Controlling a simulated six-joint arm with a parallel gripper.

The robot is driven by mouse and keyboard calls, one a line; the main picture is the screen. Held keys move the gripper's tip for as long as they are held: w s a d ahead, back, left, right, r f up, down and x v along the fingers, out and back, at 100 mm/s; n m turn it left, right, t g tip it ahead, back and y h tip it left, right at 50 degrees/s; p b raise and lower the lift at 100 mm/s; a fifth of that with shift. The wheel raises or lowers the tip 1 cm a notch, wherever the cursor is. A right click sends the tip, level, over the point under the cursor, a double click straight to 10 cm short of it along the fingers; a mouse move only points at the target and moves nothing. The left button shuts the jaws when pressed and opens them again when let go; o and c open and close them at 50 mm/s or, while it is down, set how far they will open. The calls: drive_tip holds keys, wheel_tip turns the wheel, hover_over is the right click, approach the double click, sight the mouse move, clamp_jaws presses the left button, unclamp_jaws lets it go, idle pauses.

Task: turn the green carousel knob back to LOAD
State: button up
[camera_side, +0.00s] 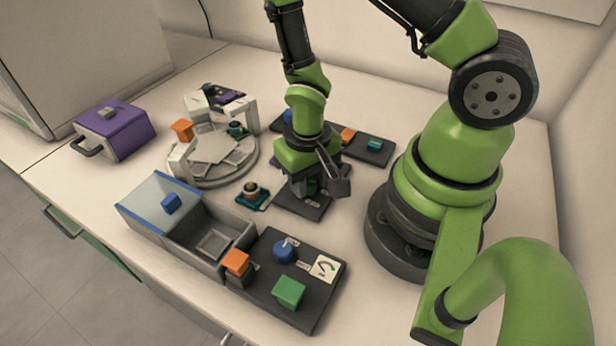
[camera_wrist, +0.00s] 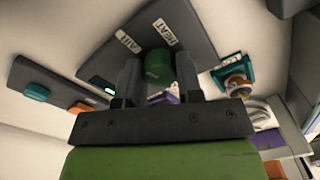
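A green knob (camera_wrist: 158,66) stands on a dark panel (camera_wrist: 112,62) whose visible white labels read AIR and HEAT in the wrist view. The two fingers of my gripper (camera_wrist: 159,74) stand on either side of the knob, with no clear gap, and look shut on it. I cannot read LOAD. The white round carousel (camera_side: 212,160) stands to the left of my gripper.
A grey bin (camera_side: 212,240) with a blue-edged lid and a front panel (camera_side: 268,303) with blue, green and orange parts are nearer the camera. A teal holder (camera_side: 252,196) sits close left of my gripper. A purple pot (camera_side: 115,132) is far left. Another dark panel (camera_side: 377,152) lies behind.

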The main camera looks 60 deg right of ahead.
drive_tip(key=c, duration=0.4)
drive_tip(key=n, duration=1.4)
idle(0.6)
drive_tip(key=o, duration=1)
drive_tip(key=shift+c, duration=0.2)
drive_tip(key=shift+r, duration=0.15)
